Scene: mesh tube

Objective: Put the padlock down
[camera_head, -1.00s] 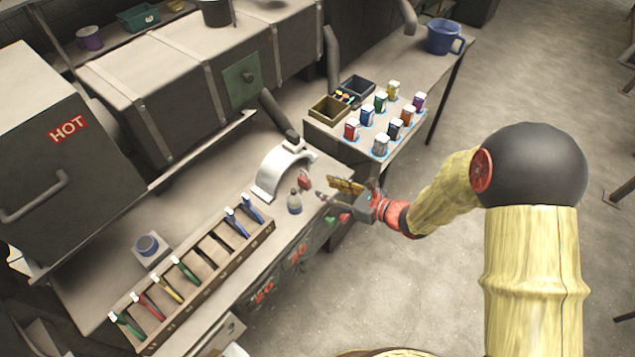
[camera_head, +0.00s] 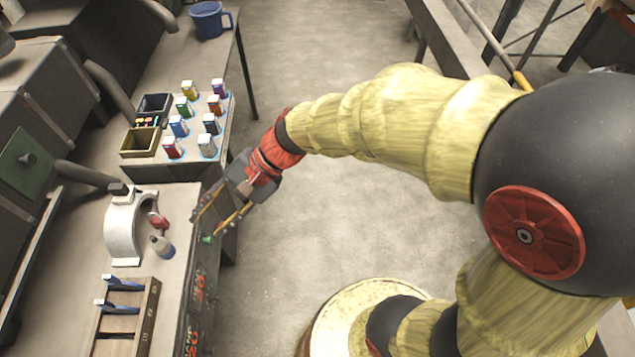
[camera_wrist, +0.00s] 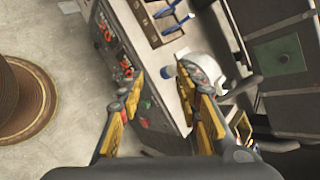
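My gripper (camera_head: 206,226) is in the air by the front edge of the bench. Its two yellow-padded fingers are spread apart, and the wrist view (camera_wrist: 160,74) shows nothing held between them. A small red thing (camera_head: 158,222), possibly the padlock, is on the bench beside the white arch (camera_head: 122,230). It is too small to make out its shape for certain. It stands to the left of my fingertips and apart from them. I see no other thing that is clearly a padlock.
A small bottle (camera_head: 163,246) stands by the arch. A wooden rack (camera_head: 148,312) with blue-handled tools is nearer. A side table holds several coloured containers on a blue mat (camera_head: 222,128), two bins (camera_head: 140,143) and a blue mug (camera_head: 209,20). A round spool (camera_wrist: 22,98) stands on the floor.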

